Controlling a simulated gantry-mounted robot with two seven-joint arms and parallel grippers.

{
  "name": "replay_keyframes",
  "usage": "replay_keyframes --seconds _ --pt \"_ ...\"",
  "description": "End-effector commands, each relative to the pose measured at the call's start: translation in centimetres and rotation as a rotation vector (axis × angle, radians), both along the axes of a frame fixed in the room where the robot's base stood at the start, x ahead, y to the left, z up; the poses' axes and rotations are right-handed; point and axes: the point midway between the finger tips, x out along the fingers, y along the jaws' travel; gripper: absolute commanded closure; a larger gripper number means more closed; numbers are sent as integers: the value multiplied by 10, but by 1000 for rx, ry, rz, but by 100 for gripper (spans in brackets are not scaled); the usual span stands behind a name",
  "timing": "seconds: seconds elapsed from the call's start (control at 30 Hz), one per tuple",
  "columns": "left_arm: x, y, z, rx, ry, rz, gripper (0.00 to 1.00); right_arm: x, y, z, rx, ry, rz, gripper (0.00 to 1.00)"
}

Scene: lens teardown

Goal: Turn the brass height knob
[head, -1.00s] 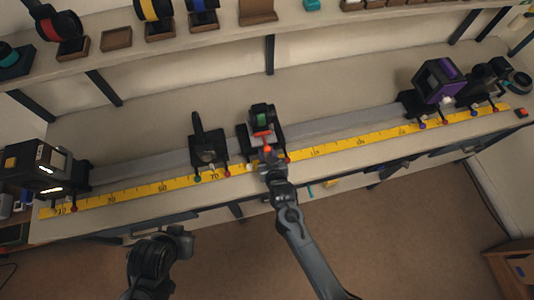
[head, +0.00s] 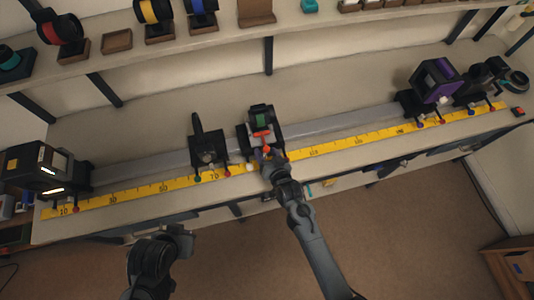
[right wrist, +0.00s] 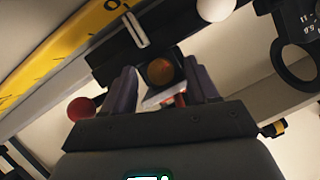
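A dark carriage (head: 258,118) with a green and orange-red part stands on the rail near the middle of the bench. My right gripper (head: 267,152) is at its front side in the head view. In the right wrist view a round brownish-orange face, probably the brass knob (right wrist: 160,71), sits in a dark housing beyond the fingertips. My right gripper (right wrist: 162,88) has its two fingers apart on either side of the line to it. A pale and red piece shows between the fingers; contact cannot be told. My left gripper (head: 180,243) hangs low, off the bench front; its fingers are unclear.
A second dark carriage (head: 207,147) stands just left on the rail. A yellow scale (head: 150,188) runs along the bench front. A lamp box (head: 35,170) is at the left end, and a purple-sided unit (head: 437,82) at the right. A red ball knob (right wrist: 81,108) is near the left finger.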

Motion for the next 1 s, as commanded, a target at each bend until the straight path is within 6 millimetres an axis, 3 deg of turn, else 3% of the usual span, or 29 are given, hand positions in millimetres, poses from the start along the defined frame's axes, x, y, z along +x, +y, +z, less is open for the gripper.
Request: replay_keyframes --seconds 0.33,0.7,1.0 --pt "0 1 3 5 0 -4 100 -12 -5 5 0 0 -1 41" --pt "0 0 12 -2 0 1 100 -66 -24 26 -1 2 0 41" --pt "0 -2 14 -8 0 5 100 -92 -33 38 0 0 0 41"
